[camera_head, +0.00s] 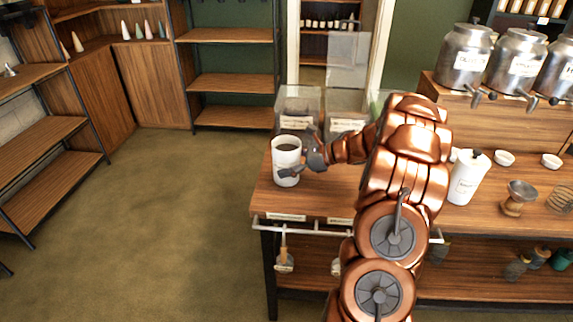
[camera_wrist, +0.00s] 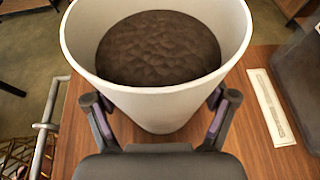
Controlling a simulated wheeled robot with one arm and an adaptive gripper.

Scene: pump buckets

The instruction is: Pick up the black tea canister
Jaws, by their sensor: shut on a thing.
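A white open-topped canister (camera_head: 286,162) with dark brown contents stands upright at the left end of the wooden counter. I take it to be the black tea canister; no label shows on it. In the wrist view the canister (camera_wrist: 160,102) fills the upper middle, with its open rim and dark contents facing the camera. My gripper (camera_head: 291,170) reaches it from the right, its fingers on either side of the wall. In the wrist view my gripper (camera_wrist: 161,104) is shut on the canister. I cannot tell whether its base touches the counter.
Clear bins (camera_head: 298,105) stand behind the canister. A white pump bottle (camera_head: 468,178), small white bowls (camera_head: 504,158) and metal urns (camera_head: 465,58) are to the right. A rail (camera_head: 300,229) runs along the counter's front. Open floor (camera_head: 180,200) lies to the left.

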